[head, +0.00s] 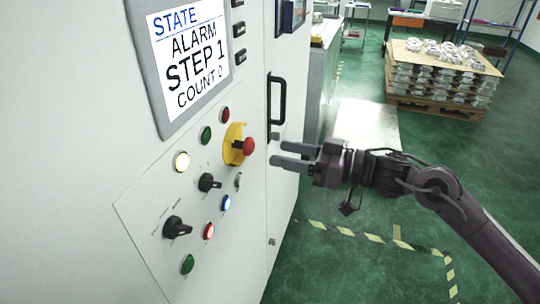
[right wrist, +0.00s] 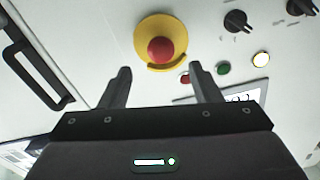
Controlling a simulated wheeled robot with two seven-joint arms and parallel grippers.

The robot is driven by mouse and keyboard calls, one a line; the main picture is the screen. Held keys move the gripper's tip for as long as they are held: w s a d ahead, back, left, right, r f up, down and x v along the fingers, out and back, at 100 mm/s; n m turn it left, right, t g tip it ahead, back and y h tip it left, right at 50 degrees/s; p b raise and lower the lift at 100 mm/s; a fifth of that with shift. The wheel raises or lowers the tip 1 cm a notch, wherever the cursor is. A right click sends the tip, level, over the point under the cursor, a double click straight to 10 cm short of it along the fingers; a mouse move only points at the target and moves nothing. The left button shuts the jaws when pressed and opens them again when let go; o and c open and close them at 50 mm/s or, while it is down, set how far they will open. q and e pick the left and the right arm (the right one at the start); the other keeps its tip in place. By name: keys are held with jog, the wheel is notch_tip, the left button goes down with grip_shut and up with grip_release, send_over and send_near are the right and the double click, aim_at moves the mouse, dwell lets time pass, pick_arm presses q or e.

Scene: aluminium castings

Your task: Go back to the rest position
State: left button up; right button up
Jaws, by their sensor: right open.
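My right gripper (head: 290,154) is open and empty in the head view, its fingers pointing left at the control panel. It is a little to the right of the red emergency stop button (head: 249,146) with its yellow surround (head: 232,141). In the right wrist view the open fingers (right wrist: 160,88) lie below the red button (right wrist: 161,49), with nothing between them. The gripper looks apart from the panel. My left gripper is not in view.
The white cabinet carries a screen (head: 186,55) reading ALARM STEP 1 COUNT 0, several buttons and black knobs (head: 177,228). A black door handle (head: 276,105) stands out. A pallet of castings (head: 440,75) is at the back right. Green floor (head: 350,265) is open below my arm.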

jog(key=shift+s+d, duration=0.25)
jog(key=shift+d, duration=0.25)
